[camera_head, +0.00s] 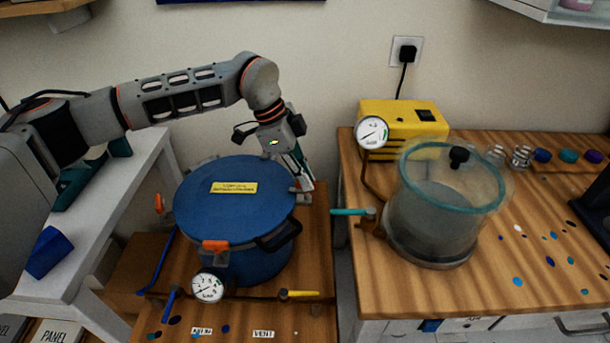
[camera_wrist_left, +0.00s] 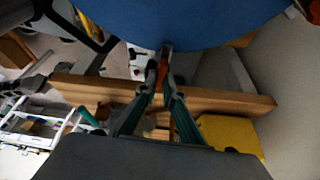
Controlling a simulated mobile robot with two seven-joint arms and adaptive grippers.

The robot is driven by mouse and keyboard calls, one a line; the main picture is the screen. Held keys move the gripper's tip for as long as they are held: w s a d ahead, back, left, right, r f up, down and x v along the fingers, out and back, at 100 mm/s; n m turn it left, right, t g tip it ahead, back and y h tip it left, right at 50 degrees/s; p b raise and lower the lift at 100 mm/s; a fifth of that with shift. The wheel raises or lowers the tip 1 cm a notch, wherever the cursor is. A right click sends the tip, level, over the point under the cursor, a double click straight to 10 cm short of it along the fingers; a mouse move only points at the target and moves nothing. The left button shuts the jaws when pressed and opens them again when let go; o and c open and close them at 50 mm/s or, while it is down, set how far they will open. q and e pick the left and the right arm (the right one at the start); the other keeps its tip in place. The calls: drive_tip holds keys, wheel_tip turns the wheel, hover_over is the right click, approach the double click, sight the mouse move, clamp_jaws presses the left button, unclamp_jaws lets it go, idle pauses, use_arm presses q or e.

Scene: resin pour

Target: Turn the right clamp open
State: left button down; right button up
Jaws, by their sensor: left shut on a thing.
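The pressure pot (camera_head: 240,262) is blue, with a flat blue lid (camera_head: 235,205) bearing a yellow label. Its lid and rim also fill the top of the left wrist view (camera_wrist_left: 185,18). An orange clamp (camera_head: 215,246) is at the front of the rim and another orange clamp (camera_head: 160,203) is at the left. My left gripper (camera_head: 303,188) reaches down at the pot's right side. In the left wrist view its fingers are shut on the orange right clamp (camera_wrist_left: 162,74), mostly hidden between them. My right gripper is not in view.
A gauge (camera_head: 208,287) and yellow-handled valve (camera_head: 298,294) stand before the pot. Right of a gap, another bench holds a clear chamber (camera_head: 440,210), a teal-handled valve (camera_head: 350,212) and a yellow pump (camera_head: 405,120). The wall is close behind.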

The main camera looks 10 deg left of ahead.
use_arm(q)
drive_tip(key=m+g+p, duration=0.1)
drive_tip(key=m, duration=0.2)
drive_tip(key=shift+r+p, duration=0.2)
drive_tip(key=shift+p, duration=0.2)
drive_tip(key=m, duration=0.2)
drive_tip(key=m+g+p, duration=0.1)
drive_tip(key=shift+w+m+g+y, duration=0.1)
drive_tip(key=shift+m+g+y, duration=0.2)
drive_tip(key=shift+m+y, duration=0.1)
drive_tip(key=m+g+y+p, duration=0.1)
drive_tip(key=m, duration=0.3)
drive_tip(key=shift+d+f+m, duration=0.1)
drive_tip(key=shift+m, duration=0.2)
drive_tip(key=m+y, duration=0.1)
drive_tip(key=m, duration=0.1)
drive_tip(key=m+g, duration=0.1)
drive_tip(key=m, duration=0.1)
drive_tip(key=shift+m+y, duration=0.4)
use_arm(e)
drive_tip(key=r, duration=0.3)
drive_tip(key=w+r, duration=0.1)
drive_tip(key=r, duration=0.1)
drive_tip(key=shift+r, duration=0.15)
use_arm(q)
drive_tip(key=shift+m, duration=0.3)
